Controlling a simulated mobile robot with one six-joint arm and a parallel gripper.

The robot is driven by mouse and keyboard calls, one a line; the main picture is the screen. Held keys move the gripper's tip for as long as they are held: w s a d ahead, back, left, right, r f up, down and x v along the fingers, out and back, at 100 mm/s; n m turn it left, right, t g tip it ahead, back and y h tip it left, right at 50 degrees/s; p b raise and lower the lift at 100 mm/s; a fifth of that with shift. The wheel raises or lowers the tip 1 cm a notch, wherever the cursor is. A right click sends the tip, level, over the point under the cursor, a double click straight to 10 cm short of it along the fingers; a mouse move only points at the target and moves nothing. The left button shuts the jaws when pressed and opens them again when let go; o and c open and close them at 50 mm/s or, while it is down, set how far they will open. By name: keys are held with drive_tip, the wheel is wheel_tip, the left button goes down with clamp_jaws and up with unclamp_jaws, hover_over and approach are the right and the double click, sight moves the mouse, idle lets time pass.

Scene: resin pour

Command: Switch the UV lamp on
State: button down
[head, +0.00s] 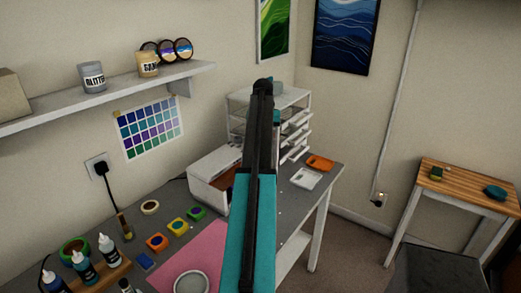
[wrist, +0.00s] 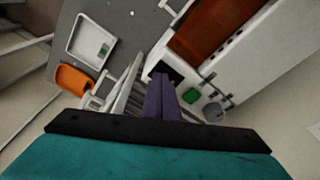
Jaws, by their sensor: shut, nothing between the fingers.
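The UV lamp is a white box (head: 207,188) with an orange-red window, standing on the grey bench behind my arm. In the wrist view its white casing (wrist: 248,50) fills the upper right. Its end panel carries a green button (wrist: 191,97), a grey knob (wrist: 215,108) and a dark square (wrist: 166,72). My gripper (wrist: 160,78) shows as dark purple fingers, shut and empty. The fingertips appear over the dark square, left of the green button; I cannot tell whether they touch. In the head view my arm hides the fingers and part of the lamp.
A white drawer rack (head: 295,97) stands behind the lamp. A white tray (head: 306,178) and an orange tray (head: 320,162) lie to its right. Several small coloured pots and a pink mat (head: 200,250) occupy the bench's front. A shelf (head: 110,98) hangs above.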

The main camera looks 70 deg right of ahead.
idle(0.3)
wheel_tip(320, 180, up, 7)
drive_tip(key=p, duration=0.3)
drive_tip(key=shift+p, duration=0.35)
idle(0.6)
drive_tip(key=shift+s+f, duration=0.1)
drive_tip(key=shift+f, duration=0.05)
idle(0.4)
